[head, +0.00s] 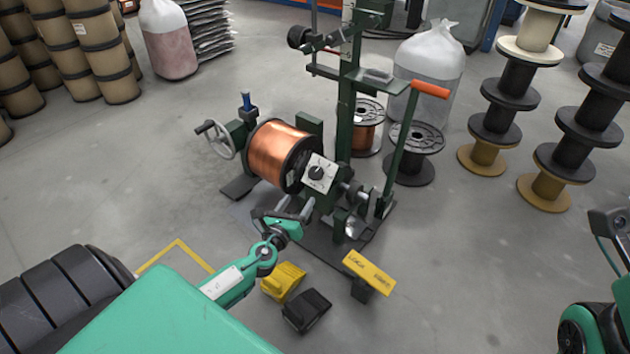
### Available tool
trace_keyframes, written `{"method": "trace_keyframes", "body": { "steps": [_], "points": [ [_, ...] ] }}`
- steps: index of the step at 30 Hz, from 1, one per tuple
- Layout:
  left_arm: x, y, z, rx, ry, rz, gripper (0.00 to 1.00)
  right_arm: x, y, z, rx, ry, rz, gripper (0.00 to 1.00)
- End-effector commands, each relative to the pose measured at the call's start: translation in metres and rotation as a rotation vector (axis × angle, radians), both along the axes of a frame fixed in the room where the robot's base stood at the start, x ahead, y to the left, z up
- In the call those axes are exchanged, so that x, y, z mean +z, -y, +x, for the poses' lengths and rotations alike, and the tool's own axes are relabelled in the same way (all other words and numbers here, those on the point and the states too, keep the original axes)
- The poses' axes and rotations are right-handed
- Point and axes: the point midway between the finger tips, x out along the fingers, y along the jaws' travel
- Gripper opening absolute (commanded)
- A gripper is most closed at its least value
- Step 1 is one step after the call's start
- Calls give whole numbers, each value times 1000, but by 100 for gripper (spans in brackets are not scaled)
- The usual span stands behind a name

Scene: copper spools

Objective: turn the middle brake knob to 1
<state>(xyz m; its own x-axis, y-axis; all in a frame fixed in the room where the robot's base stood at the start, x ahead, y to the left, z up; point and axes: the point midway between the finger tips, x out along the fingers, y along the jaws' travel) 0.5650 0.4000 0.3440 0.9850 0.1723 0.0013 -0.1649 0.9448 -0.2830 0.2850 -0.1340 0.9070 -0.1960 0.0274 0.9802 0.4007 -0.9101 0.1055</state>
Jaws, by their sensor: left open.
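A black brake knob (316,173) sits on a white square dial plate (322,180) on the green spooling machine, just right of the copper spool (275,152). The dial marks are too small to read, so I cannot tell the knob's setting. No other dial plate shows clearly. My left gripper (296,205) is open and empty, its fingers pointing up toward the machine, just below and left of the dial plate. In the picture it is apart from the knob. Parts of my right arm show at the right edge, but its gripper does not.
A crank wheel (219,139) stands left of the copper spool. A yellow pedal (283,282), a black pedal (306,311) and a yellow sign (369,272) are low in front. Stacked black spools (510,85) stand at the right. The floor between is clear.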

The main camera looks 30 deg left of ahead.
Motion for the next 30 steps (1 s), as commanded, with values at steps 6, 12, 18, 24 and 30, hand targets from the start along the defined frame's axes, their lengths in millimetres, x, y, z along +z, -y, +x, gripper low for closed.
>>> {"method": "trace_keyframes", "body": {
  "steps": [6,12,18,24,30],
  "points": [
    [0,-7,38,2,3,-1,63,0,1,0,2,6,7,0],
    [-1,-13,72,1,2,-1,63,1,2,-1,3,15,15,0],
    [-2,-18,100,1,0,-1,63,1,3,-2,5,20,20,0],
    [-1,-21,116,1,0,-2,63,4,4,-2,5,23,26,0],
    [-1,-21,119,0,-2,-1,63,9,6,-4,8,33,36,0]
  ]
}}
